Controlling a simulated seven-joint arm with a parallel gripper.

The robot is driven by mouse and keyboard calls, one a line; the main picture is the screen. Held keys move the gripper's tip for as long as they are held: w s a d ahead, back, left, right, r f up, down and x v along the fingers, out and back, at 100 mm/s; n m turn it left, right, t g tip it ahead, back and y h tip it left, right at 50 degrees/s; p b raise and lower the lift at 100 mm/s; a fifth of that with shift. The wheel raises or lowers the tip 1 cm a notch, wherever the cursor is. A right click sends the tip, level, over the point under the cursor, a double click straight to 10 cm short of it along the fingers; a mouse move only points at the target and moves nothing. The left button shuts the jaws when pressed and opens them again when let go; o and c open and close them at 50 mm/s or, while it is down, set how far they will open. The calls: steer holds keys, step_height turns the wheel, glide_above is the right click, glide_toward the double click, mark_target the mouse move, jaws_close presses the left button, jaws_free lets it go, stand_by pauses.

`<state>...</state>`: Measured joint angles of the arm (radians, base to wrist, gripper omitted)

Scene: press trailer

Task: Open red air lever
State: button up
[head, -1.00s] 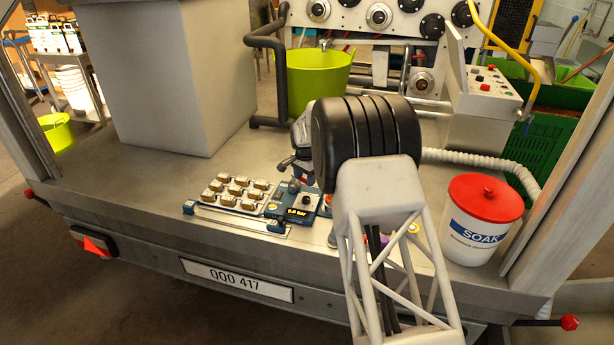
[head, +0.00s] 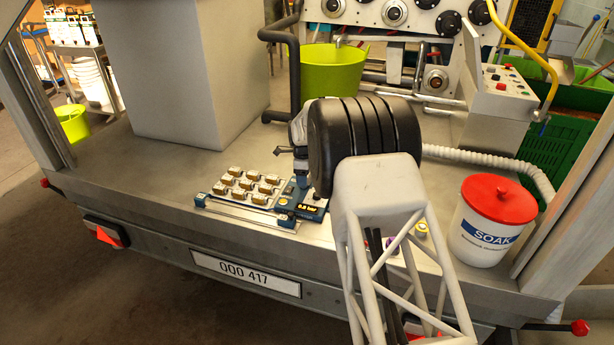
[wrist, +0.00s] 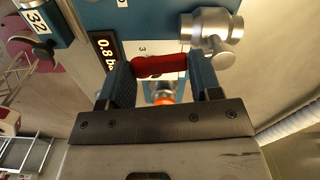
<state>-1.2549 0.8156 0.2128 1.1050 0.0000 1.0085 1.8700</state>
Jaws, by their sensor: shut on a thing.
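The red air lever (wrist: 158,66) lies between the two fingers of my gripper (wrist: 163,76) in the wrist view, and the fingers are shut on it. A grey metal valve fitting (wrist: 212,30) sits just beyond the right finger. The lever is mounted at a blue panel (wrist: 150,16) with a small black pressure display (wrist: 104,48). In the head view my gripper (head: 302,168) reaches down at the panel, mostly hidden behind my black wrist, and the lever is hidden there. The display also shows in the head view (head: 312,207).
A white tray with several brownish blocks (head: 245,185) stands left of the panel. A SOAK bucket with red lid (head: 490,222) stands at right on the trailer bed (head: 170,175). A green tub (head: 333,82) and a control box (head: 497,100) stand behind. A grey block (head: 185,80) stands at left.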

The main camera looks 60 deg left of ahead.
steer(key=shift+s+a+m, duration=0.3)
steer(key=shift+s+m, duration=0.05)
steer(key=shift+m, duration=0.65)
steer(key=o, duration=1)
steer(key=shift+r, duration=0.1)
step_height(320, 180, up, 8)
stand_by(0.4)
